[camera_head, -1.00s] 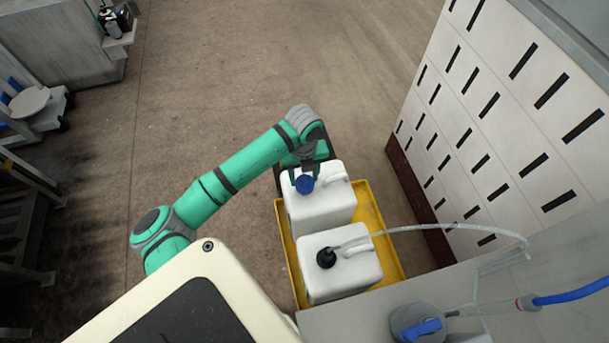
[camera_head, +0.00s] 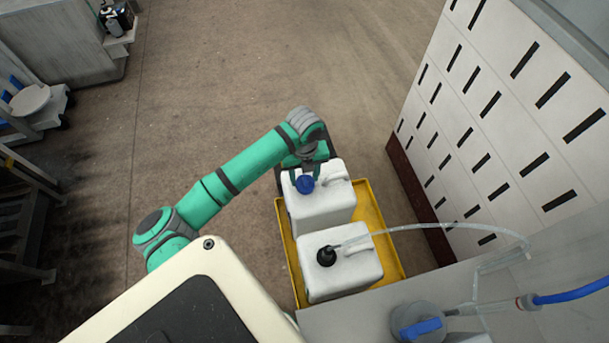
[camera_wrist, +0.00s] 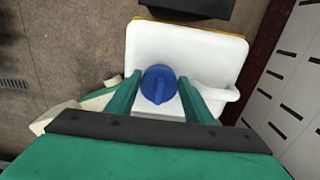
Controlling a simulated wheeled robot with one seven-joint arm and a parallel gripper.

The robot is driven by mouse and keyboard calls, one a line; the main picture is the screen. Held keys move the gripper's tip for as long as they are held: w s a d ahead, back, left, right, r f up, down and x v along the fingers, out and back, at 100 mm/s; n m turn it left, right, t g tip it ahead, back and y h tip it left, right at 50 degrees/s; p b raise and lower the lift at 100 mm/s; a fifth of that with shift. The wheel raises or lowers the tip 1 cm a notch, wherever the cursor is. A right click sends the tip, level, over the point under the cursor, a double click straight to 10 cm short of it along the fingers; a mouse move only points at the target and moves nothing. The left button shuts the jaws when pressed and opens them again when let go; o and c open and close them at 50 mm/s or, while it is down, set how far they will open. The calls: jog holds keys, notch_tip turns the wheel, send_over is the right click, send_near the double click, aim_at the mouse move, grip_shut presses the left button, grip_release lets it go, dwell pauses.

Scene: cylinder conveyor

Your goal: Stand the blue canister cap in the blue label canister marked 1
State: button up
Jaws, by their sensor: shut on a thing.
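A blue cap (camera_head: 305,184) with a raised ridge sits at the top of the rear white canister (camera_head: 325,208). It also shows in the wrist view (camera_wrist: 158,85), over the white canister (camera_wrist: 190,50). My gripper (camera_wrist: 160,80) points down with one green finger on each side of the cap and is shut on it. In the head view my gripper (camera_head: 305,177) is at the canister's far left corner. I cannot tell whether the cap is seated or held just above the opening. No blue label or number 1 shows on either canister.
A second white canister (camera_head: 350,275) with a black cap (camera_head: 326,256) and a clear tube (camera_head: 440,227) stands nearer, in the same yellow tray (camera_head: 385,225). A white slotted cabinet (camera_head: 500,110) stands to the right.

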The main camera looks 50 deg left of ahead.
aim_at(304, 176)
jog(key=shift+f, duration=0.15)
dwell(0.3)
jog(key=o, duration=1.2)
notch_tip(304, 176, up, 11)
jog(key=shift+a+f, duration=0.1)
jog(key=shift+f, duration=0.05)
